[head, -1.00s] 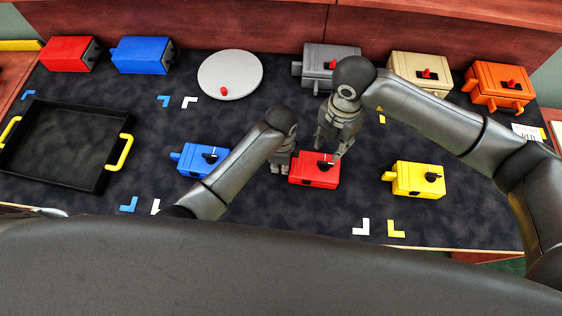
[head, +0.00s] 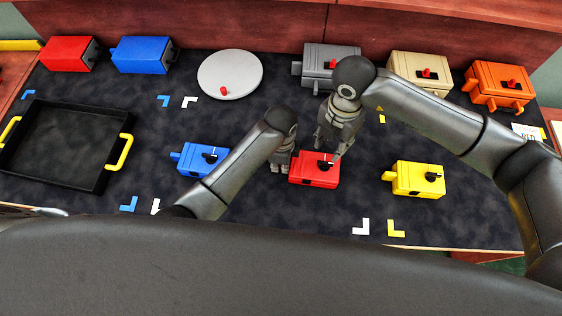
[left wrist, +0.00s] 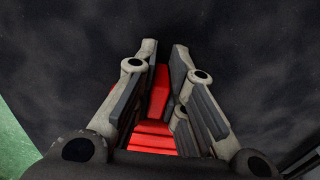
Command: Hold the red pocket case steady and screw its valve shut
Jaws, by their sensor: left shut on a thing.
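The red pocket case (head: 314,172) sits on the dark mat in the middle of the head view, with a small black valve (head: 326,163) on top. My left gripper (head: 281,163) is shut on the case's left end. In the left wrist view its fingers (left wrist: 160,85) flank a narrow red part of the case (left wrist: 157,92), with the wider red body below. My right gripper (head: 328,150) points down over the case, its fingers apart near the valve. I cannot tell whether they touch it.
A blue case (head: 190,162) stands to the left and a yellow case (head: 408,180) to the right. A black tray (head: 60,184) with yellow handles lies at far left. A white disc (head: 230,72) and several larger cases line the back.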

